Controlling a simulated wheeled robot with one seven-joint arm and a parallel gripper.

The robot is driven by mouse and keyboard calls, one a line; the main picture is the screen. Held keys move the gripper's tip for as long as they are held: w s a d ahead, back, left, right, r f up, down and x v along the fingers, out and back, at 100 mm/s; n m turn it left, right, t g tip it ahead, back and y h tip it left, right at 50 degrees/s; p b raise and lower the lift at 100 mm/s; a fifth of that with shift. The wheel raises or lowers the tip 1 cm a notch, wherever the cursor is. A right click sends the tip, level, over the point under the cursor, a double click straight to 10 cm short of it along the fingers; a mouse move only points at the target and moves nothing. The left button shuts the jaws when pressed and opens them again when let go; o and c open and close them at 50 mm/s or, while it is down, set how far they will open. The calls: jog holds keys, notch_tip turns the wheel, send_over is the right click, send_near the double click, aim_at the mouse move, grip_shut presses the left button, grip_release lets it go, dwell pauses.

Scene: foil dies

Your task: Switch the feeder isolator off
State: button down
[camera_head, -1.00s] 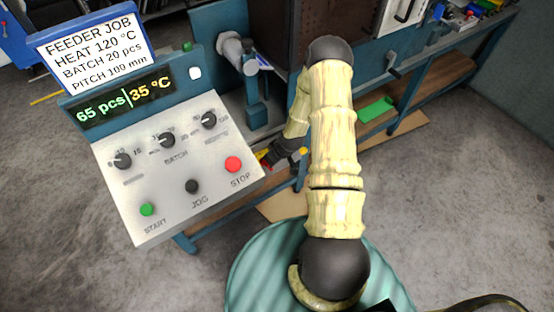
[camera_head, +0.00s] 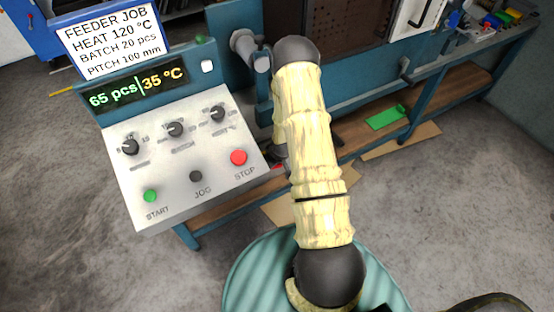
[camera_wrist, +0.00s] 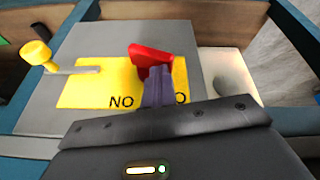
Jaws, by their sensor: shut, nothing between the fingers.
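In the wrist view a red handle (camera_wrist: 149,57) stands on a yellow plate (camera_wrist: 88,88) on top of a grey box (camera_wrist: 84,42). The plate shows the letters "NO" and, right of my fingers, an "O"; other lettering may be hidden. My gripper (camera_wrist: 157,76) is shut and empty, its fingertips right at the near side of the red handle; I cannot tell whether they touch. The handle's foot is hidden behind the fingers.
A yellow knob on a grey lever (camera_wrist: 38,55) is left of the plate. A white block with a grey round part (camera_wrist: 225,85) is at the right. The head view shows the control panel (camera_head: 215,165), its display (camera_head: 135,95) reading 65 pcs and 35 °C, and the job sign (camera_head: 110,40).

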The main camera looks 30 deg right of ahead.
jog(key=shift+s+a+f+b, duration=0.1)
jog(key=shift+a+f+b, duration=0.4)
jog(key=shift+a, duration=0.2)
jog(key=shift+s+a+f+b, duration=0.1)
jog(key=shift+a+f+b, duration=0.4)
jog(key=shift+a, duration=0.2)
jog(key=shift+s+a, duration=0.15)
jog(key=shift+a, duration=0.2)
jog(key=s+r+b, duration=0.1)
jog(key=s, duration=1.1)
jog(key=shift+d+r, duration=0.4)
jog(key=shift+d, duration=0.05)
